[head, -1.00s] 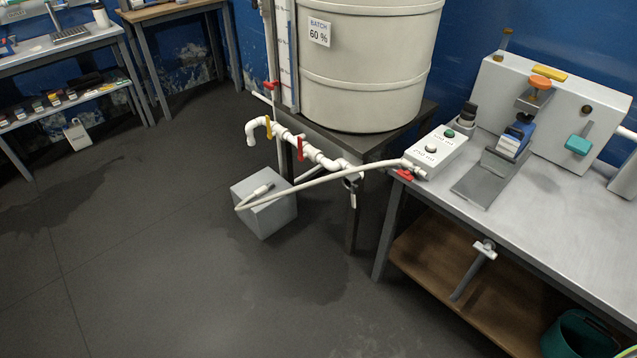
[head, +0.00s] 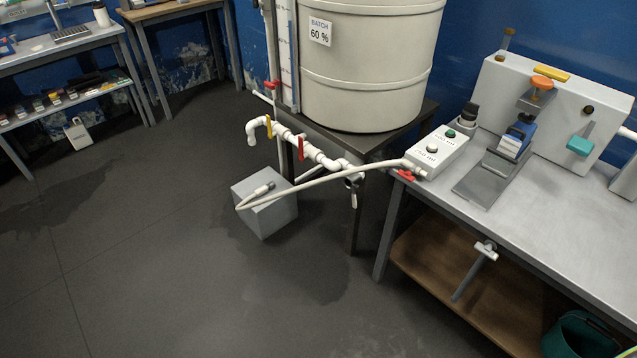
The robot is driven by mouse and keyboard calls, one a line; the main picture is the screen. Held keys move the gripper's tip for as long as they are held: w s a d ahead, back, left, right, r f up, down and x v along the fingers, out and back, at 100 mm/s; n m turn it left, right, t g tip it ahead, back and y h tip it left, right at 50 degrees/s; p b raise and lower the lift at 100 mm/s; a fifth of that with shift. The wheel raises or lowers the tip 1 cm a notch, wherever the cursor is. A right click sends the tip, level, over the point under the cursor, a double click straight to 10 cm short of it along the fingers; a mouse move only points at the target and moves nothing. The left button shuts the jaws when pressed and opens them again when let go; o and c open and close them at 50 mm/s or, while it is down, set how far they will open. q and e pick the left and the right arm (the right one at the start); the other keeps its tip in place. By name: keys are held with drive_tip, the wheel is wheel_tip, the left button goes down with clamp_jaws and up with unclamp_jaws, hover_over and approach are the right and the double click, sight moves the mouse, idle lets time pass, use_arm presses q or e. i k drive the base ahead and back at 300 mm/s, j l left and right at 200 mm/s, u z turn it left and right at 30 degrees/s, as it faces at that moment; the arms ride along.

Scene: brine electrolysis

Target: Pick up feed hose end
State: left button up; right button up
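The feed hose (head: 325,178) is a pale cream tube. It runs from the front of the white control box (head: 438,150) on the bench, leftward and down to a grey block (head: 273,215) on the floor. There it bends back on itself. The feed hose end (head: 262,189), with a light grey fitting, lies on top of the block. Neither of my grippers shows in the head view.
A large cream tank (head: 370,75) marked "BATCH 60 %" stands on a dark stand behind the block. White pipework (head: 290,137) with red and yellow valve handles juts out above it. A metal bench (head: 570,230) stands at right. The floor at left and front is clear.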

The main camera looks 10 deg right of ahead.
sight(260, 192)
drive_tip(key=i+j+z, duration=0.3)
drive_tip(key=i+j, duration=0.5)
drive_tip(key=i, duration=0.05)
